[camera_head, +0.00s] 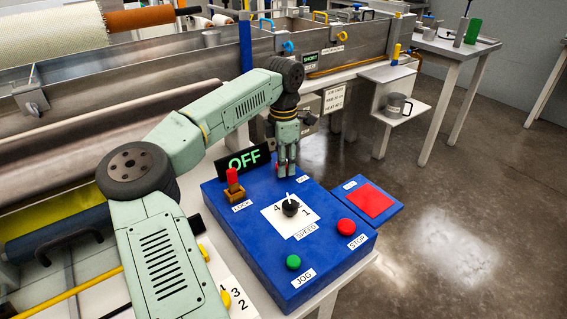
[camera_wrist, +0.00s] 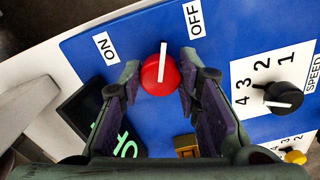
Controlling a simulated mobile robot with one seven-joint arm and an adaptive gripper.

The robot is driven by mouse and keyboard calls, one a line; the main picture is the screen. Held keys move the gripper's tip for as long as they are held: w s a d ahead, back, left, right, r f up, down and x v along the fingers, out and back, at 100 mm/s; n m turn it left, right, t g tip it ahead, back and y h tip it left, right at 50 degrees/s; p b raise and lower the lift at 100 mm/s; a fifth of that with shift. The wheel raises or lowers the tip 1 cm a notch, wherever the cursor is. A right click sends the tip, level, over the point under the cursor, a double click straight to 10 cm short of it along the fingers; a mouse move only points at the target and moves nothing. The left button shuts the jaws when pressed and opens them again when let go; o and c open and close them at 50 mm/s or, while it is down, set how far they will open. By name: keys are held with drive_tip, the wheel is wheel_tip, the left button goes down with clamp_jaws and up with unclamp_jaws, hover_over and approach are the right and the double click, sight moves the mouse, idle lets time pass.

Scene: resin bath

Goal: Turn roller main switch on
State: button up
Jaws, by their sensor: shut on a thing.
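The roller main switch is a red round knob with a white pointer bar (camera_wrist: 160,75), on the blue control panel (camera_head: 335,262). In the wrist view its pointer points up, between the ON label (camera_wrist: 106,47) and the OFF label (camera_wrist: 195,18). My gripper (camera_wrist: 160,80) has one finger on each side of the knob and is shut on it. In the head view my gripper (camera_head: 286,172) points down at the panel's far edge and mostly hides the knob. The display (camera_head: 243,161) reads OFF in green.
The panel also bears a black speed dial (camera_head: 291,208), a red stop button (camera_head: 346,227), a green jog button (camera_head: 293,262) and a red-topped lock piece (camera_head: 233,183). A red pad (camera_head: 371,201) on a blue plate adjoins it. The metal bath stands behind; floor at right is clear.

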drive_tip(key=n+b, duration=0.1)
drive_tip(key=n, duration=0.5)
drive_tip(key=shift+n, duration=0.3)
drive_tip(key=n, duration=0.6)
drive_tip(key=shift+w+a+b, duration=0.1)
drive_tip(key=shift+b, duration=0.3)
drive_tip(key=o, duration=1.1)
drive_tip(key=shift+o, duration=0.2)
drive_tip(key=shift+r, duration=0.1)
wheel_tip(320, 180, up, 12)
